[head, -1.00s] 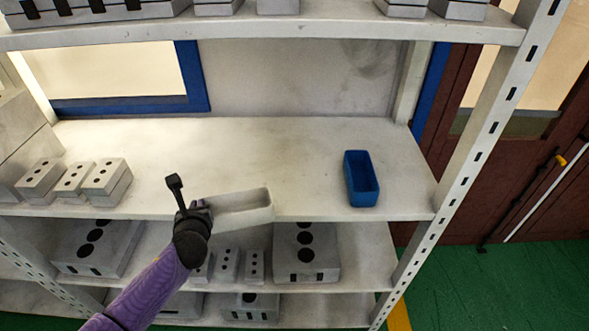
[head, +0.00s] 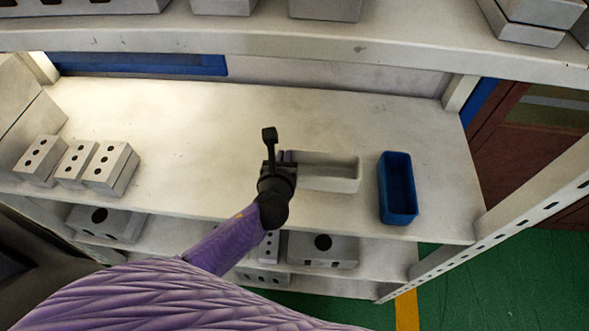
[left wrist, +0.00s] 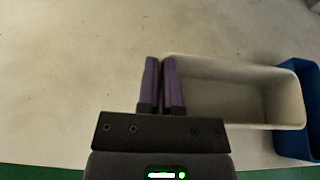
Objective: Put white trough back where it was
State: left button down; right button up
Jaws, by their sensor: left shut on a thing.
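The white trough (head: 330,173) is an open rectangular bin at the middle shelf, left of the blue trough (head: 398,190). My left gripper (head: 284,158) is shut on the trough's left end wall. In the left wrist view, the gripper's purple fingers (left wrist: 161,82) are close together at the left end of the white trough (left wrist: 232,92), and the blue trough (left wrist: 310,110) shows at the right edge. I cannot tell whether the white trough touches the shelf. My right gripper is not in view.
The shelf (head: 190,120) is bare to the left and behind the gripper. Several grey mould blocks (head: 105,168) stand at its left end. A perforated post (head: 530,195) stands at the right.

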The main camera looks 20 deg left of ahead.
pick_arm(q)
notch_tip(320, 180, down, 5)
jog(key=shift+w+r+b, duration=0.1)
jog(key=shift+r+b, duration=0.1)
jog(key=shift+b, duration=0.95)
jog(key=shift+r, duration=0.2)
jog(key=shift+f, duration=0.1)
jog(key=c, duration=1.2)
grip_release()
jog(key=o, duration=0.4)
